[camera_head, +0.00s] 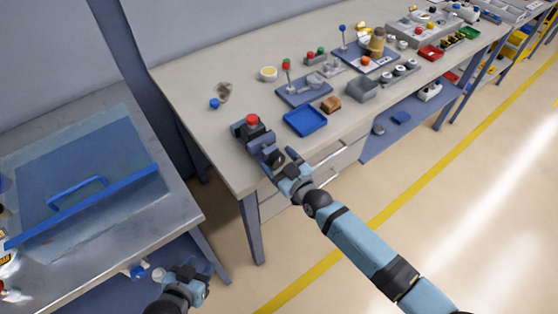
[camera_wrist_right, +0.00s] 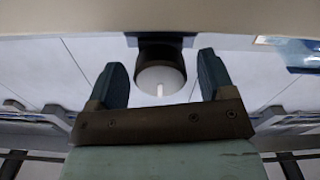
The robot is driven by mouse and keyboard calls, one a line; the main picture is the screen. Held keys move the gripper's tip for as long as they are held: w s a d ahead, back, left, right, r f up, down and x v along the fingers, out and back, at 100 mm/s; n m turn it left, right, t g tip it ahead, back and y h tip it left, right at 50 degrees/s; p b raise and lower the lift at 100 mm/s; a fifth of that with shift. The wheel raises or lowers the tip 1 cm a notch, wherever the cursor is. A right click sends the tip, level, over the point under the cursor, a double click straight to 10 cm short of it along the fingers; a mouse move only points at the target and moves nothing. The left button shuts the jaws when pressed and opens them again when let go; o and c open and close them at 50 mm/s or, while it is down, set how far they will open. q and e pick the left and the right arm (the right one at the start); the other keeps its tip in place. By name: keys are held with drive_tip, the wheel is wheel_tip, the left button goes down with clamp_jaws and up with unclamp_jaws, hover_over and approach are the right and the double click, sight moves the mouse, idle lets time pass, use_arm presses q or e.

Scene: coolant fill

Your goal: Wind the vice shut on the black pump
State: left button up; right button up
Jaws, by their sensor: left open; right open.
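The vice (camera_head: 258,144) is dark blue-grey and stands at the near left corner of the long bench. A small dark body with a red top, seemingly the black pump (camera_head: 252,121), sits upright at the vice. My right gripper (camera_head: 279,162) is at the vice's near end, beside a dark round part. In the right wrist view its two fingers are open, with a dark cylinder with a pale round face and small pin (camera_wrist_right: 160,78) between and beyond them. Contact cannot be told. My left gripper (camera_head: 190,274) is open and empty at the bottom, away from the vice.
A blue tray (camera_head: 305,121), a brown block (camera_head: 331,104) and a grey bin (camera_head: 362,90) lie right of the vice. A blue knob (camera_head: 214,104) lies behind it. A metal table with a blue-edged clear cover (camera_head: 85,190) stands at left. Floor in front is clear.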

drive_tip(key=c, duration=0.9)
drive_tip(key=shift+c, duration=0.2)
